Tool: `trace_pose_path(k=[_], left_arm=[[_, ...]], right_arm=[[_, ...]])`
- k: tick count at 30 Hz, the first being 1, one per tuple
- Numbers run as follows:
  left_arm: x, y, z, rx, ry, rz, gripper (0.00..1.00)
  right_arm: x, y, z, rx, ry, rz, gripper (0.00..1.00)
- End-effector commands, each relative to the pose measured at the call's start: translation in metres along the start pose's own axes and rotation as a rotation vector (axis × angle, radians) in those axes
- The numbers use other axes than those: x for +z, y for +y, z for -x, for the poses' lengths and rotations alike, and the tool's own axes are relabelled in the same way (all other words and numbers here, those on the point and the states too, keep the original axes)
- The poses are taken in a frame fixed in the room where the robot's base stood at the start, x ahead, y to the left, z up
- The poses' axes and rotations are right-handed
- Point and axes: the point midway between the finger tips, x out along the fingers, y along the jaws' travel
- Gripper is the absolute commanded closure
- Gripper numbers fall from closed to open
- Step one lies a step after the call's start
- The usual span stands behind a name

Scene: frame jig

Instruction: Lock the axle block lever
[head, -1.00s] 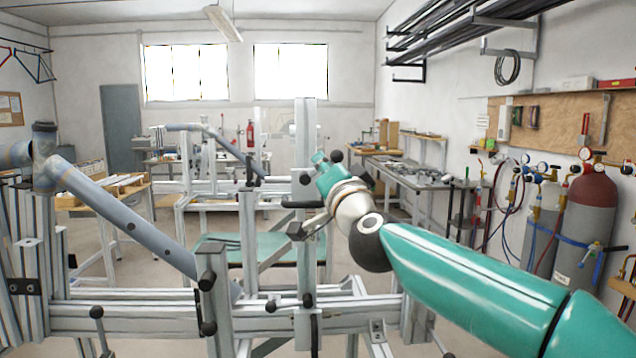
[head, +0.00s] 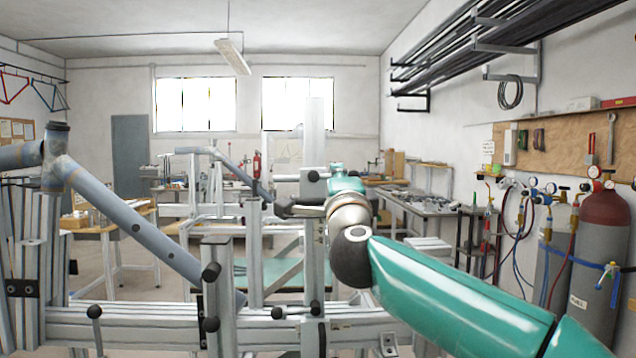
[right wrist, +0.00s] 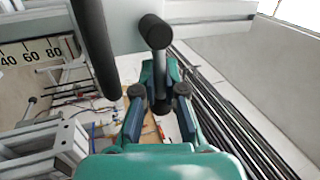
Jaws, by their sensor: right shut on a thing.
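The lever shows in the right wrist view as a rod with a black knob (right wrist: 155,31) at its end. My right gripper (right wrist: 159,91) is shut on the lever, with a dark fingertip pad on either side of the rod. In the head view my right gripper (head: 336,184) is at the upright post, beside a light grey block (head: 314,188) that looks like the axle block. My wrist and forearm partly hide the post, and the grip itself is not clear from the head. My left gripper is not in view.
A blue-grey frame tube (head: 135,228) slopes across the jig at left. A dark bar (head: 300,210) juts left below the gripper. A thick black cylinder (right wrist: 96,45) is close left of the lever. Several black clamp knobs line the lower rail (head: 130,317).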

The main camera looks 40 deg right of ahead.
Motion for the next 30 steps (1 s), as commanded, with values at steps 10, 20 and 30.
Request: trace_pose_path(k=[10, 20, 30], left_arm=[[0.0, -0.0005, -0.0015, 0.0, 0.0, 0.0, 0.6], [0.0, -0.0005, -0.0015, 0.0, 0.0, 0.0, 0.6], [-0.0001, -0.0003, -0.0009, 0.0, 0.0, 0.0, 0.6]], right_arm=[[-0.0067, 0.0035, 0.0011, 0.007, 0.019, -0.01, 1.0], [-0.0068, 0.003, 0.0013, 0.006, 0.017, -0.008, 0.64], [-0.0056, 0.0028, 0.004, 0.006, 0.013, -0.007, 0.64]])
